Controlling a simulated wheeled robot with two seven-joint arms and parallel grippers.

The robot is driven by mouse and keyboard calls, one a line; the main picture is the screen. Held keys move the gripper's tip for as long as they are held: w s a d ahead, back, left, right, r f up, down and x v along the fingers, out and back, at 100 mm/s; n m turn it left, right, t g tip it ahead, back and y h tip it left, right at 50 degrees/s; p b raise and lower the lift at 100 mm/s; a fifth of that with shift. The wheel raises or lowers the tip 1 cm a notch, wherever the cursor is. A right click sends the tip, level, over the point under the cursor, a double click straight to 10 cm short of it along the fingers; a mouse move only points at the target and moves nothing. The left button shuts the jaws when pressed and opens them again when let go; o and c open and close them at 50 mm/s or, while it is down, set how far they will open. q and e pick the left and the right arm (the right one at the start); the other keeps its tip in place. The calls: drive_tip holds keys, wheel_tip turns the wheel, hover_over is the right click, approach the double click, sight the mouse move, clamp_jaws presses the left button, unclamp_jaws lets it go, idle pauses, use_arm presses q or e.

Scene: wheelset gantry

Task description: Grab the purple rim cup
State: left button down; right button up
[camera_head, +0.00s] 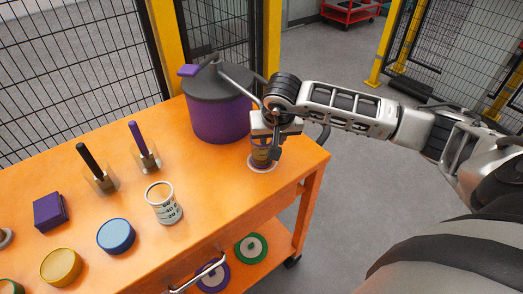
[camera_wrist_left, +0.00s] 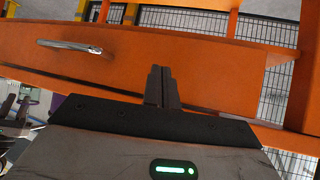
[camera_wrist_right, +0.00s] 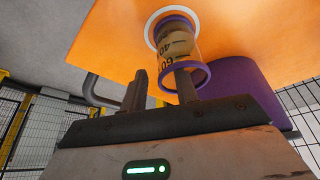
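The purple rim cup (camera_wrist_right: 176,42) is clear with printed numerals and tan contents. In the right wrist view it stands on a white ring (camera_wrist_right: 151,24), and its purple rim faces my right gripper (camera_wrist_right: 160,90). The right gripper is open, its two fingers apart. One finger overlaps the cup's mouth; the other is to the left of the rim. I cannot tell whether the finger is inside the cup. In the head view my right gripper mostly hides the cup (camera_head: 260,157) near the table's right end. My left gripper (camera_wrist_left: 161,88) is shut and empty, facing the table's drawer front.
On the orange table (camera_head: 210,230) a purple pot (camera_head: 220,118) with a grey lid stands close behind the cup. Another numbered cup (camera_head: 164,205), a blue disc (camera_head: 116,236), a yellow disc (camera_head: 61,267) and a purple box (camera_head: 50,211) are further left.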

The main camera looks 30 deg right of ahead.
clamp_jaws()
drive_tip(key=shift+r, duration=0.15)
